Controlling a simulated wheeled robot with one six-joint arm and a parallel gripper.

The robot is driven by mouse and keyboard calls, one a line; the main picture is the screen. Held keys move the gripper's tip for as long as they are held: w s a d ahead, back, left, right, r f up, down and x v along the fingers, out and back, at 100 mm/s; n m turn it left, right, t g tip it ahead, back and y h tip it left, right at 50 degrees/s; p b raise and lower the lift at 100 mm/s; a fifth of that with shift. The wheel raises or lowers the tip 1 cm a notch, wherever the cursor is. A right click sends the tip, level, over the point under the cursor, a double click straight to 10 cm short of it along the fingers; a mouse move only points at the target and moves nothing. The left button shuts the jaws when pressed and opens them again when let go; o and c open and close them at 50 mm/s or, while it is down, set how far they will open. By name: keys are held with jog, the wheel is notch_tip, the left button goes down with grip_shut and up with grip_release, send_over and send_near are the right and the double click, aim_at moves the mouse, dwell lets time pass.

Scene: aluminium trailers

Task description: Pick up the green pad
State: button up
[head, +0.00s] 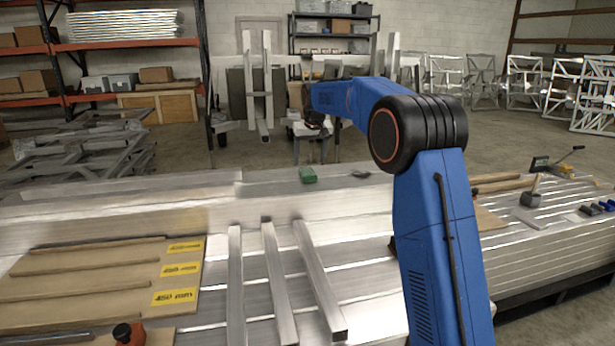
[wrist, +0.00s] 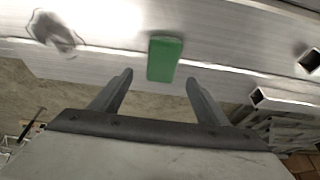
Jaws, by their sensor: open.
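The green pad (head: 308,174) lies on the far side of the aluminium trailer deck in the head view. In the wrist view the green pad (wrist: 164,56) is a rounded block on a bare metal strip near the deck's edge, upper middle. My gripper (wrist: 159,77) is open, with its two dark fingers spread and pointing toward the pad. The pad's near end shows between the fingertips in the picture. Nothing is held. I cannot tell how far the fingertips are above the pad.
Square aluminium tubes (head: 278,285) lie on the near deck beside a board with yellow labels (head: 180,269). A small grey item (head: 361,174) lies right of the pad. Open tube ends (wrist: 310,60) show at the right in the wrist view. Concrete floor lies beyond the deck.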

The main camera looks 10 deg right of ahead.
aim_at(308, 171)
jog(key=shift+s+x, duration=0.2)
jog(key=shift+x, duration=1.15)
jog(key=shift+s+x, duration=0.2)
jog(key=shift+x, duration=1.15)
jog(key=shift+a+f, duration=0.1)
jog(key=shift+f, duration=0.3)
jog(key=shift+c, duration=0.4)
jog(key=c, duration=1.1)
